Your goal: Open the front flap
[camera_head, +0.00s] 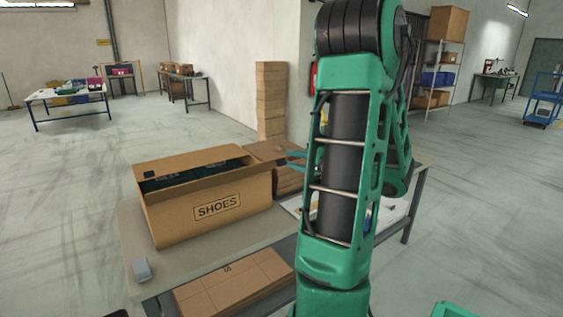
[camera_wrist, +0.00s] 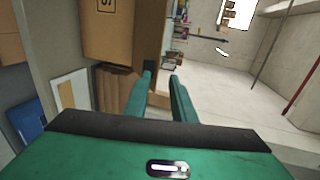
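A brown cardboard box marked SHOES (camera_head: 212,207) stands on a work table (camera_head: 200,258). Its top is partly open, with dark contents (camera_head: 195,170) showing in a long gap. A narrow cardboard strip along the top front edge looks like the front flap (camera_head: 205,181); its exact angle is hard to tell. My gripper (camera_head: 294,160) is right of the box, near flat stacked cardboard, partly hidden by my arm. Part of the box (camera_wrist: 107,40) shows at the upper left there.
A small grey object (camera_head: 141,270) sits at the table's front left corner. Folded cardboard (camera_head: 235,283) lies on a lower shelf. A tall cardboard stack (camera_head: 271,100) stands behind.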

